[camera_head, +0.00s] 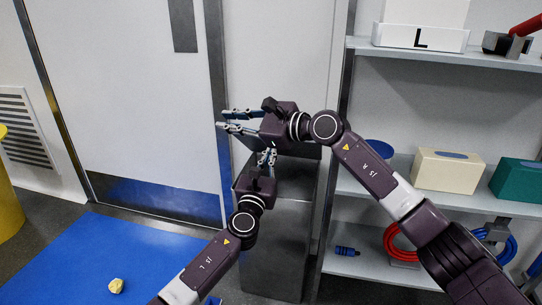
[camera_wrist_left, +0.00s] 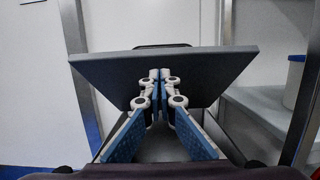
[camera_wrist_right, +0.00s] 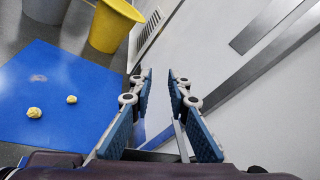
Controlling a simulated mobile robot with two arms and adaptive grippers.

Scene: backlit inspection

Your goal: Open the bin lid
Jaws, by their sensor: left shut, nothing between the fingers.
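The grey bin (camera_head: 275,245) stands against the wall between the door and the shelves. Its lid (camera_wrist_left: 115,68) is tilted up in the left wrist view, with the dark bin opening (camera_wrist_left: 160,150) showing below. My left gripper (camera_head: 266,152) is shut and empty. Its fingertips (camera_wrist_left: 160,75) overlap the lid's underside in view; I cannot tell whether they touch it. My right gripper (camera_head: 222,119) is open and empty, above and left of the bin in the head view. Its fingertips (camera_wrist_right: 160,73) are apart. My right gripper and wrist hide much of the lid in the head view.
Shelves (camera_head: 455,195) with boxes and cables stand right of the bin. A door (camera_head: 130,110) is at the left. A blue mat (camera_head: 95,255) bears a yellow crumpled lump (camera_head: 116,286); the right wrist view shows two. A yellow bucket (camera_wrist_right: 113,25) stands beyond the mat.

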